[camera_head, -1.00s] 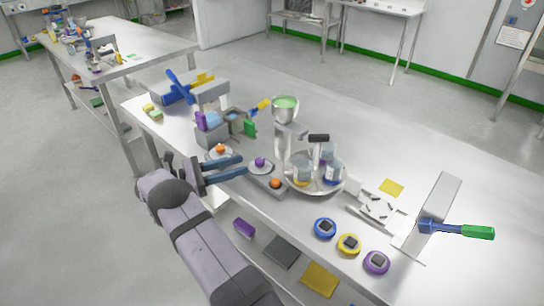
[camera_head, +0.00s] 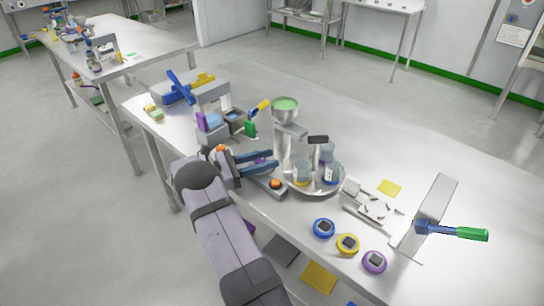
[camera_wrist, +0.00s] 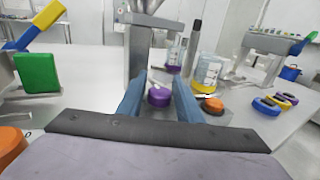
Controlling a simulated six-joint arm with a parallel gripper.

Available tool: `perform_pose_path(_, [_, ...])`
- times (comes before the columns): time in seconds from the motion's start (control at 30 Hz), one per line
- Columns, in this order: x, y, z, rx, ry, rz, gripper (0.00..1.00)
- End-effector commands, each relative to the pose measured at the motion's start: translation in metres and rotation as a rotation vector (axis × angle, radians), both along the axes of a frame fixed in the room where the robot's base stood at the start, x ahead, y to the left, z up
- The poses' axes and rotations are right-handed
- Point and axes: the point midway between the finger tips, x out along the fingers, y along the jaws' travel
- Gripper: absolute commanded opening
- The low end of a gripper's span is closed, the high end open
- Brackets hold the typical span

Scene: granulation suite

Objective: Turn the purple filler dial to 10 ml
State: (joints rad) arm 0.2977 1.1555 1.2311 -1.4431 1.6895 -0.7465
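The purple filler dial (camera_wrist: 159,97) is a round knob at the foot of the filler column (camera_wrist: 139,55), seen in the wrist view. My gripper (camera_wrist: 159,80) is open, with its blue fingers on the left and right of the dial and gaps visible at both sides. In the head view my gripper (camera_head: 272,160) reaches in from the left over the table's front edge, and its fingers mostly hide the dial. The dial's scale and pointer are not readable.
An orange knob (camera_head: 275,184) sits close to the right of the fingers, and another orange knob (camera_head: 221,149) lies beside my wrist. A round tray (camera_head: 315,188) with beakers stands to the right.

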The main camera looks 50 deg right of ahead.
Motion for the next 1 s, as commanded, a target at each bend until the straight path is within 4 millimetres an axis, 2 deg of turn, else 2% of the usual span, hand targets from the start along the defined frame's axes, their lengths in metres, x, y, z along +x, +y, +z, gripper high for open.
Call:
perform_pose_path(0.2, [-0.009, -0.016, 0.000, 0.001, 0.002, 0.000, 0.33])
perform_pose_path(0.57, [-0.010, -0.020, -0.001, 0.000, 0.001, 0.001, 0.33])
perform_pose_path(0.63, [-0.010, -0.019, 0.000, 0.000, 0.001, 0.000, 0.21])
perform_pose_path(0.7, [-0.010, -0.019, 0.000, 0.000, 0.001, 0.000, 0.04])
perform_pose_path(1.0, [-0.010, -0.019, 0.001, 0.000, 0.001, 0.018, 0.02])
